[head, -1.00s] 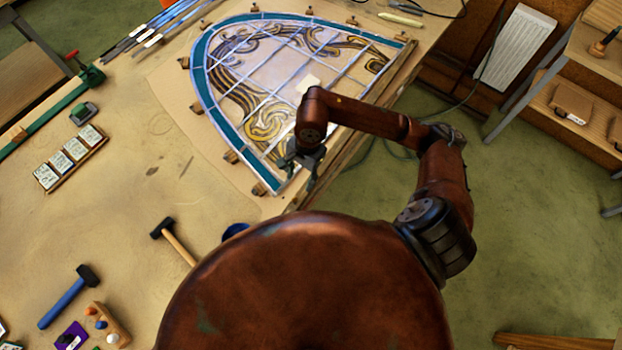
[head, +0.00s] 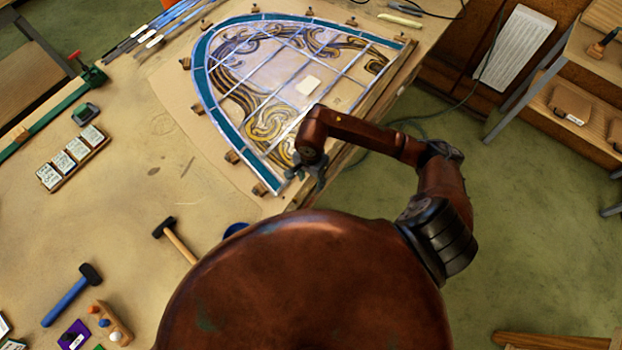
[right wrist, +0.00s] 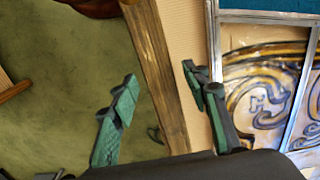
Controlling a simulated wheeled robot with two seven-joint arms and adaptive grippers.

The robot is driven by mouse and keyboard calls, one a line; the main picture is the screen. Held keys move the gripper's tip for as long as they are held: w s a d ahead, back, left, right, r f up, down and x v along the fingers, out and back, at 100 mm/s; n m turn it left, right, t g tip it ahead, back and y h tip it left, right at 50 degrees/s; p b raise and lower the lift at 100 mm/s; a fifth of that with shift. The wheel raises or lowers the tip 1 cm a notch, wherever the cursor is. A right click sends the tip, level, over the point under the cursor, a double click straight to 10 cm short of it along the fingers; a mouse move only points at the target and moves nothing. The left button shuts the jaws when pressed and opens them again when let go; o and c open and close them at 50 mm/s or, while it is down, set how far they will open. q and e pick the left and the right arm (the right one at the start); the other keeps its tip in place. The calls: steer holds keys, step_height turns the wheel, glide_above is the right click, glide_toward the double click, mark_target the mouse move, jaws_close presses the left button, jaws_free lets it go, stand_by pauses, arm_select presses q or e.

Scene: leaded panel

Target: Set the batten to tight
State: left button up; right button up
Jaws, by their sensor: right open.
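The batten (head: 396,73) is a long brown wooden strip along the right side of the leaded panel (head: 285,75). In the right wrist view the batten (right wrist: 153,75) runs between the two spread fingers of my right gripper (right wrist: 160,112), without visible contact. A strip of tan board shows between the batten and the panel's grey lead edge (right wrist: 213,50), so they are apart there. In the head view my right gripper (head: 306,182) is near the panel's lower corner, with the batten's near end partly hidden by my arm. My left gripper is out of view.
Small wooden blocks (head: 232,157) stand around the panel's curved edge. A hammer (head: 175,240) and a blue-handled mallet (head: 72,295) lie on the bench at left. Open green floor (head: 520,220) is to the right.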

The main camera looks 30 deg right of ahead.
jaws_close()
stand_by(0.4)
